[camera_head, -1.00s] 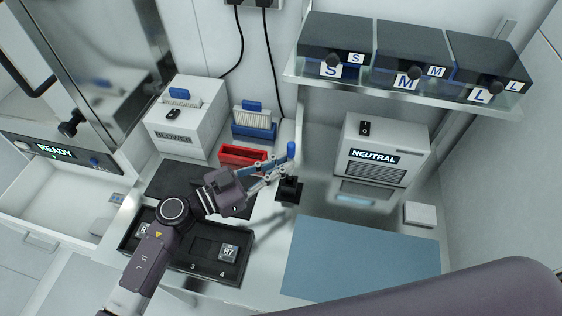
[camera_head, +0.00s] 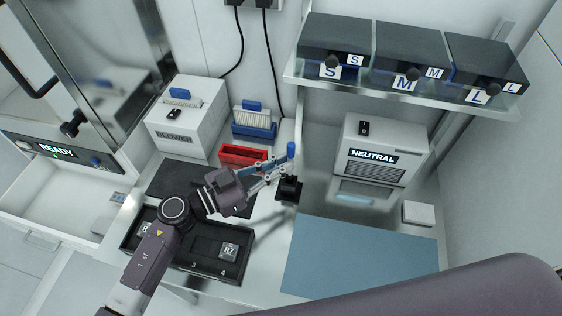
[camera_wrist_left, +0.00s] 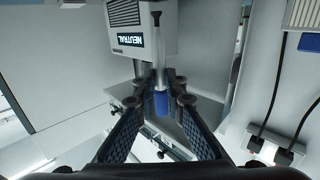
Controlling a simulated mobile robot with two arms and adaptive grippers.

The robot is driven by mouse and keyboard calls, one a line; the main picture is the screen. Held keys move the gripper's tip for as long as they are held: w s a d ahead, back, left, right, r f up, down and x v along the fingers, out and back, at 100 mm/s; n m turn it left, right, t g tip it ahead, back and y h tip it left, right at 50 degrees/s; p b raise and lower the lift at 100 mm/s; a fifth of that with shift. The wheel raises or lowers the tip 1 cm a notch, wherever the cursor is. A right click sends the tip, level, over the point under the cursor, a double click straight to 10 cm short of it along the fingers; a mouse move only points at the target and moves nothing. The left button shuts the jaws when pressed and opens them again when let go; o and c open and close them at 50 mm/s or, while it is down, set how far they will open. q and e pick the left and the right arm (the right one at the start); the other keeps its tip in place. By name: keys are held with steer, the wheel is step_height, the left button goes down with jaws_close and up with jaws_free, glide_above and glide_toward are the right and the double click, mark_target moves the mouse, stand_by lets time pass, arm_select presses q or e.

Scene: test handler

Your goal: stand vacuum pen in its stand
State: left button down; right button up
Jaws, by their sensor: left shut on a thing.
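The vacuum pen has a blue end (camera_head: 291,149) and a pale shaft, and stands about upright, blue end up. My left gripper (camera_head: 284,170) is shut on it just below the blue part. In the left wrist view, the pen's blue end (camera_wrist_left: 161,103) shows between the fingers (camera_wrist_left: 160,88), and its thin shaft runs to a small dark tip (camera_wrist_left: 157,18). The black stand (camera_head: 289,190) is on the bench, below the pen in the head view. The pen's lower end overlaps it there; I cannot tell whether it is inside. My right gripper is not in view.
A red bin (camera_head: 243,156) and a blue brush holder (camera_head: 253,130) are behind the gripper. A blue mat (camera_head: 360,262) lies to the right. The NEUTRAL unit (camera_head: 385,140) stands behind the mat. A black tray (camera_head: 205,272) with chips lies beneath my left arm.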

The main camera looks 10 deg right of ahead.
arm_select(q)
steer(key=shift+p, duration=0.8)
stand_by(0.9)
steer(key=shift+f+b, duration=0.55)
steer(key=shift+f, duration=0.3)
steer(key=shift+f+b, duration=1.45)
steer(key=shift+f, duration=0.85)
steer(key=shift+r, duration=0.1)
steer(key=shift+r+p, duration=2.8)
steer(key=shift+p, duration=0.4)
steer(key=shift+p, duration=0.5)
